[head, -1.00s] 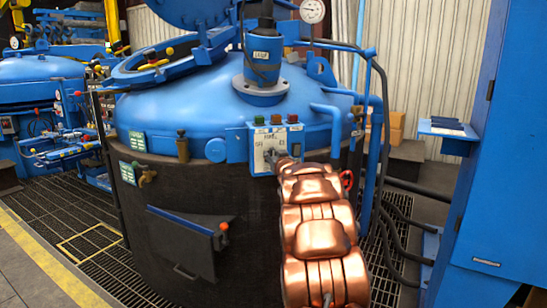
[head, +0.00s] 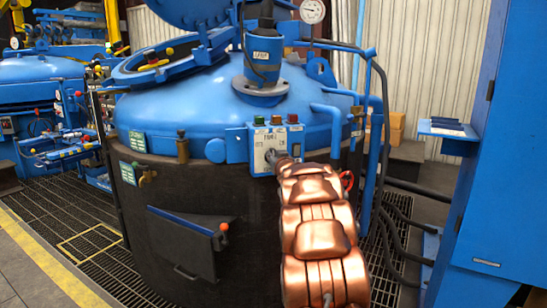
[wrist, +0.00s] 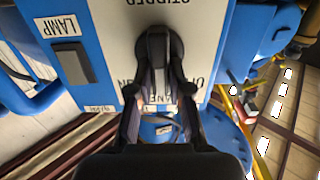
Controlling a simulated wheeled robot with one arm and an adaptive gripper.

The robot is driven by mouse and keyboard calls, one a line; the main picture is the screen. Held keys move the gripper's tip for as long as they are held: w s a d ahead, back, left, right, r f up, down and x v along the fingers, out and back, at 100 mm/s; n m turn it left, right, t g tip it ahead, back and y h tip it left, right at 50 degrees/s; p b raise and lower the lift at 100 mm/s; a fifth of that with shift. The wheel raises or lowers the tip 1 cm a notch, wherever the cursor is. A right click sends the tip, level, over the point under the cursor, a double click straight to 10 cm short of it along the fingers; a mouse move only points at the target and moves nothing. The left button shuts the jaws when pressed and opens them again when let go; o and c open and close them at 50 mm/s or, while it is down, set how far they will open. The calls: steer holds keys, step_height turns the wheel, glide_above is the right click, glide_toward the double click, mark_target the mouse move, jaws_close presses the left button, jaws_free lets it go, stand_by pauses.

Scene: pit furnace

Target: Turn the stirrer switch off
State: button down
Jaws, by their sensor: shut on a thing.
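The stirrer switch (wrist: 158,84) is a grey lever on a white panel plate. The wrist view shows it upside down, with STIRRER lettering partly cut off at the top edge. My gripper (wrist: 159,42) is shut on the lever, one dark finger on each side. The fingers cover parts of the ON and OFF lettering, so I cannot tell the switch's exact setting. In the head view the control panel (head: 261,140) is on the front of the blue furnace lid (head: 190,115). There my copper-coloured arm reaches to it, and the switch is mostly hidden.
A lamp switch (wrist: 72,62) sits beside the plate in the wrist view. Green, amber and red lights (head: 276,120) top the panel. Blue pipes (head: 376,150) and hoses stand close right of my arm. A blue cabinet (head: 495,160) is at the right. Grating floor is open at left.

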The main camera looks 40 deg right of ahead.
steer(key=shift+n, duration=0.3)
steer(key=shift+w+a+f+n+b, duration=0.15)
steer(key=shift+n+b, duration=0.4)
steer(key=shift+n, duration=0.8)
steer(key=shift+a+n+b, duration=0.15)
steer(key=shift+n+b, duration=0.35)
steer(key=shift+n, duration=0.9)
steer(key=shift+w+a+f+n+b, duration=0.15)
steer(key=shift+n+b, duration=0.4)
steer(key=shift+n, duration=0.8)
steer(key=c, duration=1.1)
jaws_free()
steer(key=shift+s, duration=0.1)
steer(key=shift+v, duration=6)
